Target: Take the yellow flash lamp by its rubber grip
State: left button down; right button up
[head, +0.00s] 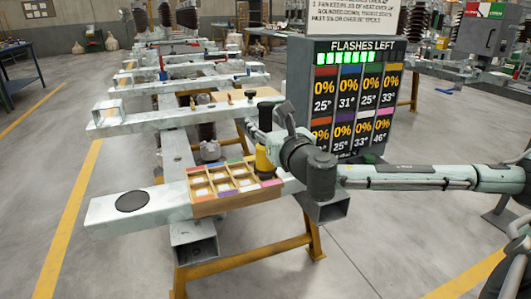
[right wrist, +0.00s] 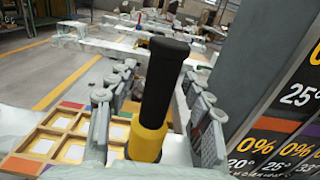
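The yellow flash lamp shows in the right wrist view as an upright, slightly tilted cylinder with a black rubber grip (right wrist: 165,75) above a yellow body (right wrist: 147,140). In the head view its yellow body (head: 263,160) stands at the right end of the wooden compartment tray (head: 236,207), partly hidden by my right gripper (head: 268,132). In the right wrist view my right gripper (right wrist: 160,85) is open, with one finger on each side of the lamp and gaps visible between fingers and grip. My left gripper is not in view.
A dark display board (head: 347,95) headed "FLASHES LEFT" stands close behind and right of the gripper. The tray lies on a grey metal beam (head: 165,205) with a black disc (head: 132,201) at its left end. More beams run behind.

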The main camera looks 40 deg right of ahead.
grip_shut()
jog(key=shift+r, duration=0.2)
dwell(0.3)
jog(key=shift+r, duration=0.1)
